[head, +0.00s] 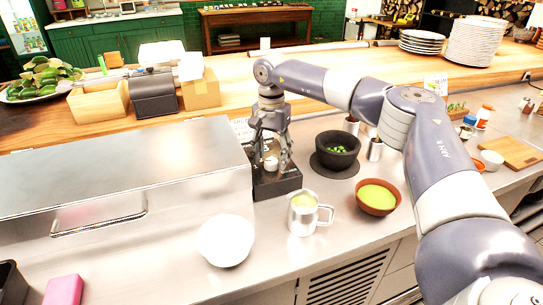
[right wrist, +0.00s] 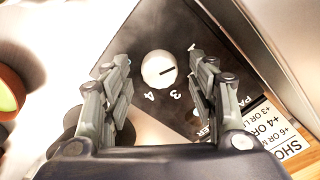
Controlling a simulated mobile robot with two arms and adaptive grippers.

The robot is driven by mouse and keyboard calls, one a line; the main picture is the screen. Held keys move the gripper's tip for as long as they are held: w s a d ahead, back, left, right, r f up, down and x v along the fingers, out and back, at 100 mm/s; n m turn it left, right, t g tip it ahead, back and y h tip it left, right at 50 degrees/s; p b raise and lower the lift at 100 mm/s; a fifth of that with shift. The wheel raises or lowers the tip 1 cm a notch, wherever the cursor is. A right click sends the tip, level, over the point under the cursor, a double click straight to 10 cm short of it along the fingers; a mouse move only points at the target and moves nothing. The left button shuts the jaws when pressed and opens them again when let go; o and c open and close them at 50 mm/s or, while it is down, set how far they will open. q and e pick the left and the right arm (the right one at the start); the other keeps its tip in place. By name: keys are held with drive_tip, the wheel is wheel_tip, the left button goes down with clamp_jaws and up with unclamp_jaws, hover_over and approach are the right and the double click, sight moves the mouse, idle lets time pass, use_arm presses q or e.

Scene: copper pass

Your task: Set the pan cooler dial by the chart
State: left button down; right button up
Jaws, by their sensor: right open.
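The pan cooler dial is a round white knob (right wrist: 158,70) with a dark pointer line, on a dark panel (right wrist: 150,22). In the right wrist view the line points right, toward one finger. The numerals 3 and 4 show below the knob; other marks are partly hidden by the finger. In the head view the knob (head: 271,164) sits on a black box (head: 278,184). My right gripper (head: 271,158) is open above it, with a finger on either side. The white chart (right wrist: 288,128) shows in part, with lines such as "+4 OR". My left gripper is not in view.
A steel cabinet (head: 120,180) stands left of the box. A steel mug (head: 303,214), a white bowl (head: 225,240), a bowl of green soup (head: 377,197) and a dark mortar (head: 337,150) stand close by.

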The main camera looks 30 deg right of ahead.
drive_tip(key=shift+f, duration=0.45)
drive_tip(key=c, duration=1.1)
